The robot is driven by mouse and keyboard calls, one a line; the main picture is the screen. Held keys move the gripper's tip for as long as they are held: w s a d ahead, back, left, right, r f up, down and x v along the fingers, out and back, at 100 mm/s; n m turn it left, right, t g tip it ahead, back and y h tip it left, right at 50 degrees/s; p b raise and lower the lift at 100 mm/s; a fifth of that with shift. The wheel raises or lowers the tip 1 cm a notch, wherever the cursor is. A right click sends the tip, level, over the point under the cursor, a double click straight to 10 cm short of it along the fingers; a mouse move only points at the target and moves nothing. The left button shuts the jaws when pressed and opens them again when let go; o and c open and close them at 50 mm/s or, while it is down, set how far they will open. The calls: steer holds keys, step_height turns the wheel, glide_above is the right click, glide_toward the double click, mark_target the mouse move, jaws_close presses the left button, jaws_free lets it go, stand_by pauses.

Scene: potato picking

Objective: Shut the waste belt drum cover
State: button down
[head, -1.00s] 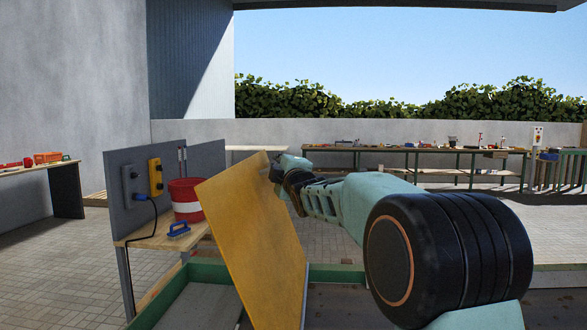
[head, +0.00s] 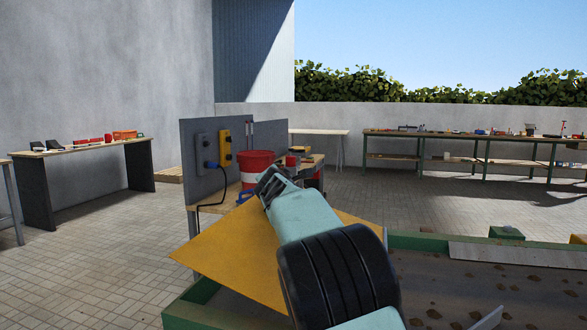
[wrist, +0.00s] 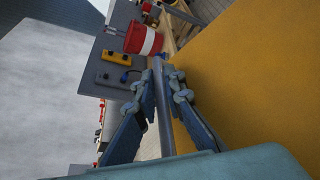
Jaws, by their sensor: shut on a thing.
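The waste belt drum cover is a flat yellow panel (head: 235,255), tilted over the near end of the green-framed belt in the head view. It fills the right of the wrist view (wrist: 250,70). My gripper (head: 268,188) is at the cover's upper edge. In the wrist view my gripper (wrist: 163,78) has its fingers on either side of the cover's grey edge and is shut on it.
A grey panel (head: 190,150) with a yellow socket box and a red-and-white bucket (head: 257,168) stand on a small bench behind the cover. The belt (head: 450,290) with scattered clods lies right. Paved floor (head: 90,270) is open at left.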

step_height(320, 180, down, 10)
steer(key=a+n+g+h, duration=0.1)
steer(key=a+n, duration=0.1)
steer(key=shift+w+a+f+n+b, duration=0.15)
steer(key=shift+w+a+n+b, duration=0.05)
steer(key=shift+a+n+b, duration=0.1)
steer(key=shift+f, duration=0.1)
steer(key=c, duration=2)
jaws_free()
steer(key=shift+v, duration=6.05)
